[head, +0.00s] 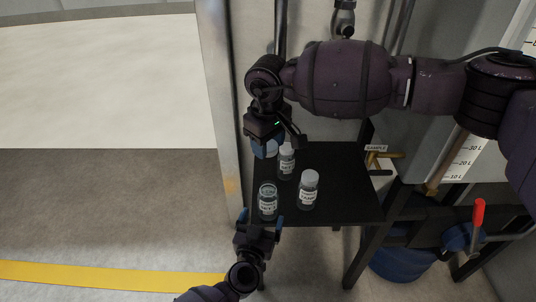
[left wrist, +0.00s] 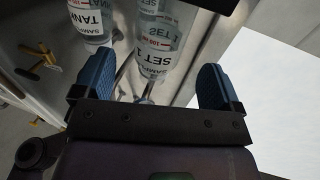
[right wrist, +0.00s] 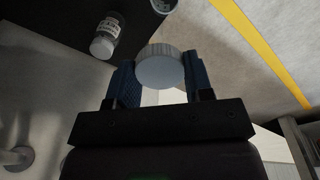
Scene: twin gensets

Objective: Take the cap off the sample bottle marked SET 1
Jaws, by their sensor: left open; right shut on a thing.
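The bottle marked SET 1 (left wrist: 156,58) stands upright and uncapped at the front left of a black shelf; it also shows in the head view (head: 268,203). My left gripper (head: 259,220) is open, its fingers reaching either side of this bottle from the front, with gaps visible in the left wrist view (left wrist: 156,88). My right gripper (right wrist: 158,80) is shut on a white ribbed cap (right wrist: 160,68). It holds the cap clear of the bottles, above the shelf's back left in the head view (head: 268,147).
The black shelf (head: 345,185) also bears a capped bottle (head: 308,190), seemingly marked TANK, and another capped bottle (head: 287,162) behind. A post (head: 225,120) stands close on the left. A brass SAMPLE valve (head: 380,160) is to the right. The shelf's right side is free.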

